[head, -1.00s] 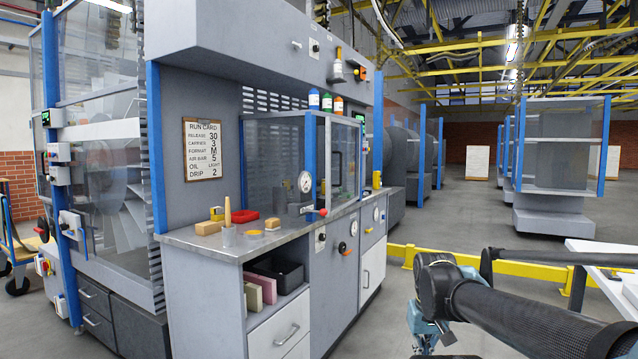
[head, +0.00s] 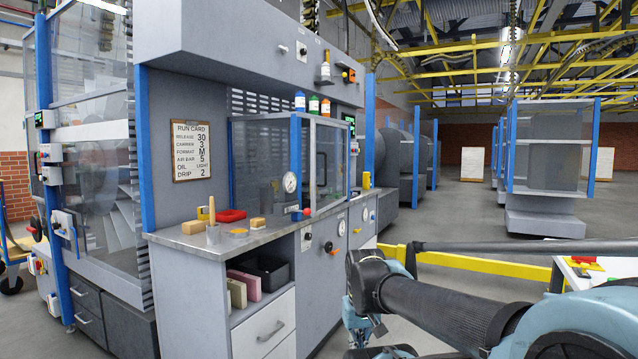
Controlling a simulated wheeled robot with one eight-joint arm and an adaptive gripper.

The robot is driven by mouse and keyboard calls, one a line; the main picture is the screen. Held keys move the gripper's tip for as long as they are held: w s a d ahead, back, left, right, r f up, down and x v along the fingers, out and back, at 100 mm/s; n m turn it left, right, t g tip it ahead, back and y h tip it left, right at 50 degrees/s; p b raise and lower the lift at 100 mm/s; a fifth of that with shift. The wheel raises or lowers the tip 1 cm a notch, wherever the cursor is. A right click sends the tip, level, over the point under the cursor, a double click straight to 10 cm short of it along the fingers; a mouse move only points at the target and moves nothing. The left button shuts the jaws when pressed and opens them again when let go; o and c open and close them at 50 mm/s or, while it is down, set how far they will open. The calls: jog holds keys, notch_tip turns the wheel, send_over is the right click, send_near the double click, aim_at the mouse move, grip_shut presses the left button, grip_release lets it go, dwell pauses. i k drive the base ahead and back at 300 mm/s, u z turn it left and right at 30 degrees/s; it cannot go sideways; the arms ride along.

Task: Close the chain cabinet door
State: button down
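A clear-panelled cabinet with a grey frame and a blue corner post (head: 296,165) stands on the grey workbench. Its clear door-like panel (head: 335,165) carries a dark upright handle (head: 321,169). No label marks it as the chain cabinet, and I cannot tell if this panel is shut or ajar. My black and teal arm crosses the lower right and is bent in front of the bench's right end. My gripper's fingers cannot be made out; the arm's far end runs down out of the picture. I see no contact with the cabinet.
Below are an open shelf with a black bin (head: 264,270) and a white drawer (head: 264,325). A yellow rail (head: 480,264) runs behind my arm. Open floor lies beyond it.

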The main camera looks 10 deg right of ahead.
aim_at(314, 213)
jog(key=i, duration=1)
